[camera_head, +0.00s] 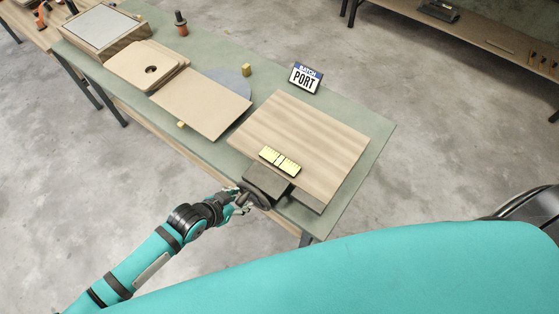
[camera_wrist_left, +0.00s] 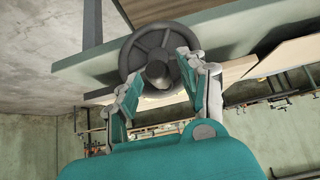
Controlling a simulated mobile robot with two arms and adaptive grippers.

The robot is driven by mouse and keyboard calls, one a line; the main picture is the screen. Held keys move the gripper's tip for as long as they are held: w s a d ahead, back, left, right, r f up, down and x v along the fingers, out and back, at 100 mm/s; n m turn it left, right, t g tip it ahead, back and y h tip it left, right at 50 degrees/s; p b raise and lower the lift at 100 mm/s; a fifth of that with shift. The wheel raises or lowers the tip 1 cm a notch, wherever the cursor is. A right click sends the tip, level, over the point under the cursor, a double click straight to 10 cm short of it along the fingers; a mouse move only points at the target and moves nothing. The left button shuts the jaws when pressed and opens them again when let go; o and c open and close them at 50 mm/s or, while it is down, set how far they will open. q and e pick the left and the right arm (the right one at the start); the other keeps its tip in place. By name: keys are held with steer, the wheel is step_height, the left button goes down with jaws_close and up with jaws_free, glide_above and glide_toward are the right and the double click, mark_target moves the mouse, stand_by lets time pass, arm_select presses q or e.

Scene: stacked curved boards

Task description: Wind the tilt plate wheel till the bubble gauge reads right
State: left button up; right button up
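The tilt plate (camera_head: 315,135) is a pale wooden board at the near end of the green table. A yellow bubble gauge (camera_head: 280,161) with dark marks lies near its front edge; its bubble is too small to read. A dark spoked wheel (camera_head: 259,199) sits at the table's front edge below a dark block (camera_head: 267,181). In the left wrist view the wheel (camera_wrist_left: 138,42) faces me with its round hub in the middle. My left gripper (camera_head: 241,204) is at the wheel, fingers spread either side of the hub; I cannot tell whether they touch it. My right gripper is out of view.
To the left lie a flat board (camera_head: 205,103), stacked boards with a hole (camera_head: 145,66) and a box with a grey top (camera_head: 100,28). Green table (camera_head: 372,160) shows bare at the right edge.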

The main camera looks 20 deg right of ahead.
arm_select(q)
steer(key=shift+s+a+r+p, duration=0.1)
steer(key=shift+s+a+p, duration=0.25)
steer(key=shift+a, duration=0.05)
steer(key=s+a, duration=0.1)
steer(key=s+a+p, duration=0.1)
steer(key=a, duration=0.1)
steer(key=s+a+p, duration=0.1)
steer(key=shift+s+a, duration=0.25)
steer(key=shift+a, duration=0.15)
stand_by(0.4)
